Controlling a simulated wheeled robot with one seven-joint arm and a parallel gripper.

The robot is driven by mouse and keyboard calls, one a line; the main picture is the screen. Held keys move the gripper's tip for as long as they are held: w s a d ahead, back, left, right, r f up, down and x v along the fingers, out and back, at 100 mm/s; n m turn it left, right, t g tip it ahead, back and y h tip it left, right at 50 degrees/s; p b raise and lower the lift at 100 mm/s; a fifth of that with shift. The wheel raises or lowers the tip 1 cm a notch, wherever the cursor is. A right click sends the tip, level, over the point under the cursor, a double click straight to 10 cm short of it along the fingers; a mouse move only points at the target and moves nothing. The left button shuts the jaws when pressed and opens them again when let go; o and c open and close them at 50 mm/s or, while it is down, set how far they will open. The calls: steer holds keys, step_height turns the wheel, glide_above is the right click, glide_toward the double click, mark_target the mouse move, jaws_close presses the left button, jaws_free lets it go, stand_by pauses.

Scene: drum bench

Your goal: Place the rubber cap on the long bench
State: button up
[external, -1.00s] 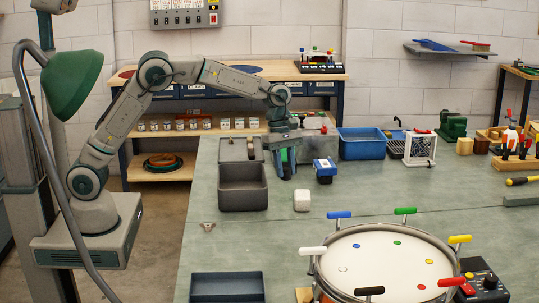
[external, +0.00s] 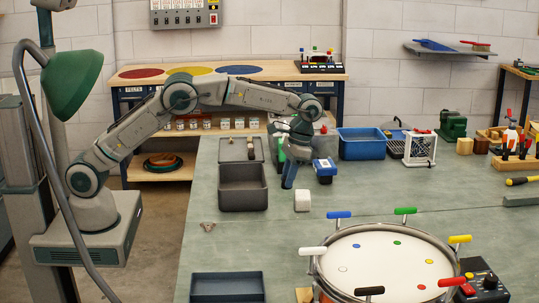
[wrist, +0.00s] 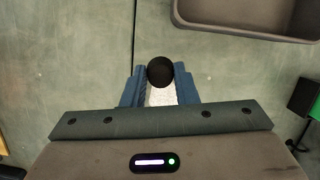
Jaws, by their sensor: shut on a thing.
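The rubber cap (wrist: 160,71) shows in the wrist view as a dark round black piece at the fingertips. My gripper (wrist: 159,88) has its blue fingers shut on either side of it. In the external view, my gripper (external: 288,186) points down over the long bench (external: 250,235), right of the dark grey bin.
The dark grey bin (external: 243,197) stands left of my gripper. A drum (external: 385,262) with coloured handles is nearer the camera. Bare bench lies between the bin and drum.

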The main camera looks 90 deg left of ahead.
steer(key=shift+f+m+y, duration=0.1)
steer(key=shift+m+y, duration=0.2)
steer(key=shift+m, duration=0.8)
